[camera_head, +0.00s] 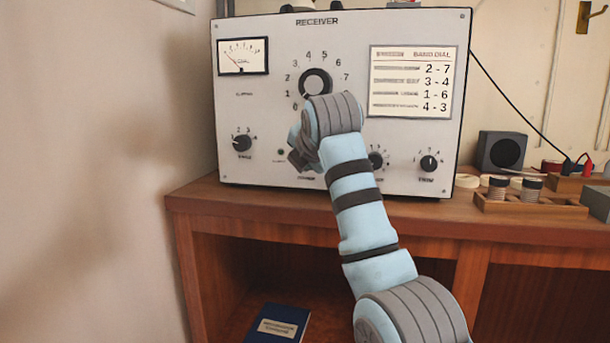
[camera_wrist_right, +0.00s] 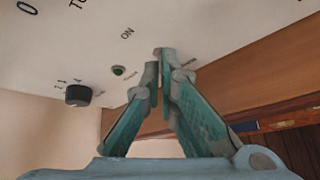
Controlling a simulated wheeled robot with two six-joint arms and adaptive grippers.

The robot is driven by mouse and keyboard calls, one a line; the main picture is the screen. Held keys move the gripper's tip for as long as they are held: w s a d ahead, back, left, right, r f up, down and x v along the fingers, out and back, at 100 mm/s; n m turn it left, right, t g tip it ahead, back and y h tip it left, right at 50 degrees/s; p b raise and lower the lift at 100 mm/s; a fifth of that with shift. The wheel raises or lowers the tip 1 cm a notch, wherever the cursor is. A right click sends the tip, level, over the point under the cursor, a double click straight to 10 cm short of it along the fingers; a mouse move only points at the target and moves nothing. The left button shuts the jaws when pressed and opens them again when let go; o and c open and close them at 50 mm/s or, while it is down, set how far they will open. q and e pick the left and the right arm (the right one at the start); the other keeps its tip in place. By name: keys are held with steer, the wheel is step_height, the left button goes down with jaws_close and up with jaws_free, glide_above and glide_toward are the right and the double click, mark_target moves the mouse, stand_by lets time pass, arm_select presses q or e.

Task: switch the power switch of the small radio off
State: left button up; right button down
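The receiver (camera_head: 300,30), a white-fronted radio, stands on the wooden desk. A "POWER" label shows low on its panel, partly behind my right gripper (camera_head: 305,150). In the right wrist view an "ON" label is on the panel (camera_wrist_right: 60,40), near the fingertips of my right gripper (camera_wrist_right: 160,62). Those fingers are close together, reaching the panel. A small green lamp (camera_head: 281,152) sits left of the gripper and also shows in the wrist view (camera_wrist_right: 118,71). My left gripper is not in view.
A large dial knob (camera_head: 315,84) is just above my gripper; smaller knobs are at left (camera_head: 242,143) and right (camera_head: 428,163). A dark speaker box (camera_head: 501,152) and a wooden tray (camera_head: 530,207) stand right. A blue book (camera_head: 278,323) lies on the lower shelf.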

steer(key=c, duration=2.1)
jaws_free()
steer(key=shift+f, duration=0.1)
steer(key=o, duration=0.3)
steer(key=shift+d, duration=0.1)
steer(key=shift+o, duration=0.2)
steer(key=v, duration=1.2)
